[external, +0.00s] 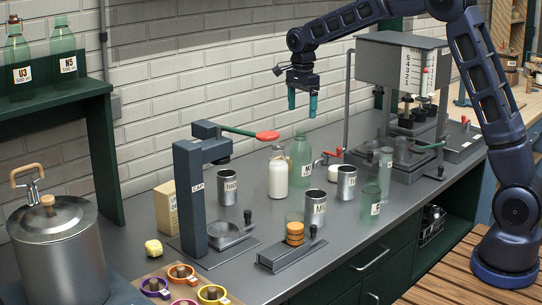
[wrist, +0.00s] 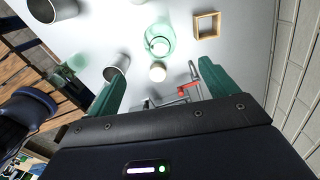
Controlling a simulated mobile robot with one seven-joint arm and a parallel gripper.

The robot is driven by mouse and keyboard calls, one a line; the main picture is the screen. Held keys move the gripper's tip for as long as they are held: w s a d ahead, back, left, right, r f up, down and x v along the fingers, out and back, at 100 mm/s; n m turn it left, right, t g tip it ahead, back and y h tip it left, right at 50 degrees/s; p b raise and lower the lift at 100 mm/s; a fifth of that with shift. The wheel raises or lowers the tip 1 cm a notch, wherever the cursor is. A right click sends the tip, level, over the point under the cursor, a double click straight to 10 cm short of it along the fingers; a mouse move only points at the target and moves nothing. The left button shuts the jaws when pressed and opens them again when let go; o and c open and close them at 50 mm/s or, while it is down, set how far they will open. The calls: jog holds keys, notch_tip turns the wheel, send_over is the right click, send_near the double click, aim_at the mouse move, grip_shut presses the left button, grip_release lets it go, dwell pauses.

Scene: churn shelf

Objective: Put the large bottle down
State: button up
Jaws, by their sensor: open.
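A large green glass bottle (external: 302,160) stands upright on the grey counter, just behind a white milk bottle (external: 278,175). The green bottle also shows from above in the wrist view (wrist: 159,38), ahead of the fingers and apart from them. My gripper (external: 302,103) is open and empty, its teal fingers pointing down well above the counter, over the area of the green bottle. In the wrist view the spread fingers (wrist: 160,88) have nothing held between them. Two more green bottles, labelled U3 (external: 17,55) and N5 (external: 63,45), stand on the shelf at upper left.
Metal cups (external: 227,186) stand on the counter, with a green glass (external: 371,200) near its front edge. A red-handled tap (external: 330,156) is right of the bottle. A grey press (external: 195,190) and dispensing machine (external: 400,70) flank the area. A wooden frame (wrist: 206,25) lies nearby.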

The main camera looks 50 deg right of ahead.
jog(key=s+d+r+n+t, duration=0.15)
jog(key=s+r+n, duration=0.4)
jog(key=s, duration=0.65)
jog(key=s+d+r+n+t, duration=0.15)
jog(key=s+r+n, duration=0.25)
jog(key=s+r, duration=0.55)
jog(key=s+f+n, duration=0.2)
jog(key=s+n, duration=0.1)
jog(key=s, duration=0.5)
jog(key=s+f+n+t, duration=0.1)
jog(key=s+f+n, duration=0.2)
jog(key=s, duration=0.6)
jog(key=s+d+f+n, duration=0.1)
jog(key=s+n, duration=0.3)
jog(key=s, duration=0.5)
jog(key=shift+s+f+n+t, duration=0.25)
jog(key=shift+f+n+t, duration=0.1)
jog(key=shift+f, duration=0.5)
